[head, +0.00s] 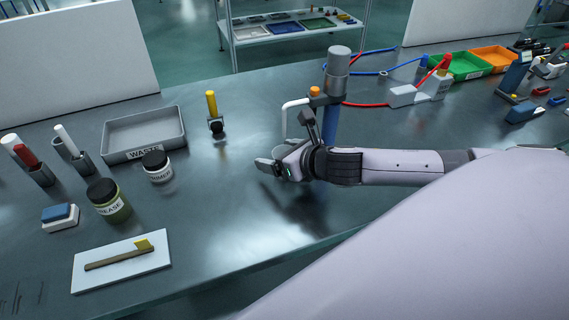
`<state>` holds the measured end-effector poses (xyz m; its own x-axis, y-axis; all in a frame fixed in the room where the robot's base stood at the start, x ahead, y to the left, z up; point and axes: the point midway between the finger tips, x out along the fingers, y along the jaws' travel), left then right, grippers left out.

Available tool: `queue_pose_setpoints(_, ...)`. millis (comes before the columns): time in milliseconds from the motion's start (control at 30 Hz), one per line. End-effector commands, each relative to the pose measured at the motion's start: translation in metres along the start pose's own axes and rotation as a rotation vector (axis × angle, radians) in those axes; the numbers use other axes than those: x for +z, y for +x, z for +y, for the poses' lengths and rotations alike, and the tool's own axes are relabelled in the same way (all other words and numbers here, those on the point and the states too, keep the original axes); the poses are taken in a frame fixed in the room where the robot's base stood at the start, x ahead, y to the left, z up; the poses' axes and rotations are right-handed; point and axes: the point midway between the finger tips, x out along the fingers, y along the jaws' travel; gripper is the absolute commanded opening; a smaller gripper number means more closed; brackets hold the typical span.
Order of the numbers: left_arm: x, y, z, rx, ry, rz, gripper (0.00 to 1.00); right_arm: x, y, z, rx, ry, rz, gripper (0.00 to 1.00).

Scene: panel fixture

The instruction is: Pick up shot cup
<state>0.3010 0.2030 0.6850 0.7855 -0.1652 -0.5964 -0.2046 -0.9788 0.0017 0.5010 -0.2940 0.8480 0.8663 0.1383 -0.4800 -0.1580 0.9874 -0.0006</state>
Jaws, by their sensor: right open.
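My right gripper (270,160) is open over the metal bench, at the foot of a grey dispenser post (338,62) with a white bent spout (288,118). A small pale grey shape (283,148), perhaps the shot cup, shows just behind the fingers, below the spout. The gripper partly hides it, and I cannot tell whether the fingers touch it. My left gripper is out of view.
A grey WASTE tray (183,132), a primer jar (157,167) and a grease jar (108,200) stand to the left. A brush (118,257) lies on a white board (90,281). Green (487,70) and orange bins (508,63) stand back right.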

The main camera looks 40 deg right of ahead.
Motion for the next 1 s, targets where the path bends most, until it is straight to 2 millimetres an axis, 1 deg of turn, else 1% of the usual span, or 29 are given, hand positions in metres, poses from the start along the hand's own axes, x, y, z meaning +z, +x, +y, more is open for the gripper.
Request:
queue_pose_setpoints(33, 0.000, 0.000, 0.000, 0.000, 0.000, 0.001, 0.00, 0.000, 0.000, 0.000, 0.000, 0.000, 0.000, 0.84)
queue_pose_setpoints(67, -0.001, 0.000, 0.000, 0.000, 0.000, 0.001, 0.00, 0.000, 0.000, 0.000, 0.000, 0.000, 0.000, 0.78)
queue_pose_setpoints(100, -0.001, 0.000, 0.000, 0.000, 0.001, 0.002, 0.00, 0.000, 0.000, 0.000, 0.000, 0.000, 0.000, 0.65)
queue_pose_setpoints(167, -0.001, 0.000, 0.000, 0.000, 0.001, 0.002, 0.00, 0.000, 0.000, 0.000, 0.000, 0.000, 0.000, 0.45)
queue_pose_setpoints(200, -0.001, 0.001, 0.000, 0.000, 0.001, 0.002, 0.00, 0.000, 0.000, 0.000, 0.000, 0.000, 0.000, 0.32)
queue_pose_setpoints(233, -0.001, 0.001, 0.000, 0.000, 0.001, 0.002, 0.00, 0.000, 0.000, 0.000, -0.001, 0.000, 0.000, 0.30)
queue_pose_setpoints(467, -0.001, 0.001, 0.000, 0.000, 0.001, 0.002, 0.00, 0.000, -0.001, 0.000, -0.001, 0.000, 0.000, 0.30)
queue_pose_setpoints(600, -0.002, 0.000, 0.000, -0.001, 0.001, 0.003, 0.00, 0.004, -0.002, -0.001, -0.001, 0.000, -0.001, 0.30)
queue_pose_setpoints(767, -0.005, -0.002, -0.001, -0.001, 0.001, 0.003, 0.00, 0.018, -0.009, -0.001, -0.002, -0.001, -0.004, 0.30)
queue_pose_setpoints(900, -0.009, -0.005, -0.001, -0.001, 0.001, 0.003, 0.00, 0.035, -0.020, -0.001, -0.002, -0.001, -0.002, 0.30)
queue_pose_setpoints(933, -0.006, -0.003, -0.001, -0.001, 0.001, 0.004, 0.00, 0.026, -0.024, -0.001, -0.002, -0.002, 0.004, 0.30)
queue_pose_setpoints(1000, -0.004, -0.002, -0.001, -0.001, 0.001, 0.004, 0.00, 0.019, -0.034, -0.001, -0.002, -0.002, 0.005, 0.30)
